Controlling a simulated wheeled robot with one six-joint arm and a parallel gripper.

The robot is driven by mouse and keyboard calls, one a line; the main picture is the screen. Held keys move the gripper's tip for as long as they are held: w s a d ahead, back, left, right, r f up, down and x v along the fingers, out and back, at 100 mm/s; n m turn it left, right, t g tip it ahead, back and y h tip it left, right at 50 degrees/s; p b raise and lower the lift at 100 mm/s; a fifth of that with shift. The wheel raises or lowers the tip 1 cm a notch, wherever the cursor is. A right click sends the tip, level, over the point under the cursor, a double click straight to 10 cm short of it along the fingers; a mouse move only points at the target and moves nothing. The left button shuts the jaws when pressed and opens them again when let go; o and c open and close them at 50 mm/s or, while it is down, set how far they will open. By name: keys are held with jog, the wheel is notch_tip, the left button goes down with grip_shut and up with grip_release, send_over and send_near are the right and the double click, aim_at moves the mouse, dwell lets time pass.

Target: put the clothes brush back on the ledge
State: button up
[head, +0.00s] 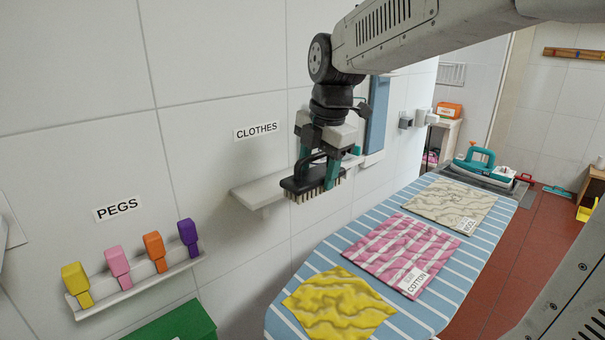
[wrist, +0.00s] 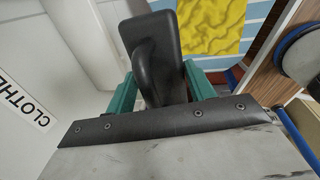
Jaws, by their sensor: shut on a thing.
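The clothes brush (head: 312,184) is black with pale bristles pointing down. My gripper (head: 318,170) is shut on its handle, with a teal finger on each side. In the head view the brush is in front of the white ledge (head: 262,191) under the CLOTHES label (head: 257,131), overlapping its right part. I cannot tell whether the bristles touch the ledge. In the wrist view the brush (wrist: 155,50) is between the teal fingers (wrist: 160,92), and the white ledge (wrist: 95,45) shows to its left.
A striped ironing board (head: 350,255) with yellow, pink and cream cloths lies at right below the brush. A peg rack (head: 135,288) with coloured pegs is on the wall at left. A blue panel (head: 378,115) is behind the arm. A green box (head: 172,325) stands below the pegs.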

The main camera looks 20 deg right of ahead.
jog(key=w+a, duration=0.1)
jog(key=w, duration=0.4)
jog(key=w+a+f, duration=0.1)
jog(key=w, duration=0.4)
jog(key=w+a, duration=0.1)
jog(key=w, duration=0.4)
jog(key=shift+w+a+f, duration=0.2)
jog(key=shift+w+f, duration=0.05)
jog(key=shift+w, duration=0.15)
jog(key=shift+s+f, duration=0.1)
jog(key=shift+f, duration=1.6)
jog(key=shift+f, duration=0.2)
jog(key=o, duration=0.8)
jog(key=shift+r, duration=0.1)
